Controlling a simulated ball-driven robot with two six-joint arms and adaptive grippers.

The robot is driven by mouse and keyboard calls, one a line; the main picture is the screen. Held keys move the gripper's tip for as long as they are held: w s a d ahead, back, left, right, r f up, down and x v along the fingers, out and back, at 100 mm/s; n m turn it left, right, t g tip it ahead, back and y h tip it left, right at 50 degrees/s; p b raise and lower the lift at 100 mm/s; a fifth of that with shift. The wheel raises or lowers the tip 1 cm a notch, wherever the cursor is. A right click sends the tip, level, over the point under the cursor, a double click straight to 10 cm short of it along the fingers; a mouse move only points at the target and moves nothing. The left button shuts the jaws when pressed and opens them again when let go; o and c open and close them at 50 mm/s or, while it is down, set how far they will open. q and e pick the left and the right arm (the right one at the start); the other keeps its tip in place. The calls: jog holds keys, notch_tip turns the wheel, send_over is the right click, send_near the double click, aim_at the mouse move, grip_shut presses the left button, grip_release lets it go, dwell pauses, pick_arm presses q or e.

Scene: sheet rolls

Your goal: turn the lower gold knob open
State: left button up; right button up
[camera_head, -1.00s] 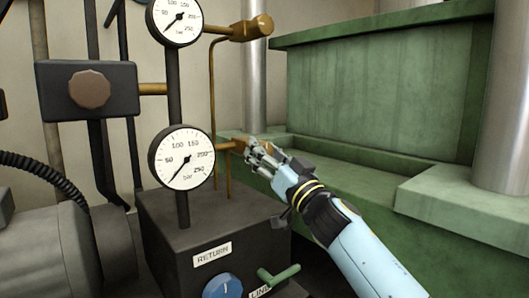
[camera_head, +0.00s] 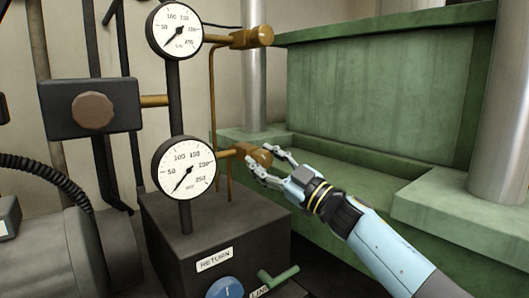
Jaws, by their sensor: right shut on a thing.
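The lower gold knob (camera_head: 254,153) sits at the end of a short brass stem to the right of the lower pressure gauge (camera_head: 184,171). My right gripper (camera_head: 269,163) comes in from the lower right. Its two pale fingers lie on either side of the knob's right end, one above and one below, and it is shut on the knob. The fingers hide part of that end. The gauge needle points to the lower left, near the low end of the scale. My left gripper is not in view.
An upper gauge (camera_head: 174,32) and upper gold knob (camera_head: 251,38) are above. A dark block (camera_head: 208,225) with a blue knob (camera_head: 225,288) and green lever (camera_head: 279,275) is below. The green press body (camera_head: 375,100) stands behind my right arm.

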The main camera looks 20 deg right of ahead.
jog(key=n+g+p, duration=0.1)
jog(key=n, duration=0.2)
jog(key=n+g+y+p, duration=0.1)
jog(key=n+p, duration=0.1)
jog(key=n, duration=0.2)
jog(key=shift+r+g, duration=0.1)
jog(key=shift+g, duration=0.3)
jog(key=n+g+p, duration=0.1)
jog(key=n+p, duration=0.1)
jog(key=n, duration=0.1)
jog(key=shift+n, duration=0.4)
jog(key=shift+n+g+p, duration=0.3)
jog(key=shift+n+g, duration=0.1)
jog(key=shift+n, duration=0.2)
jog(key=shift+f, duration=0.2)
jog(key=o, duration=1.2)
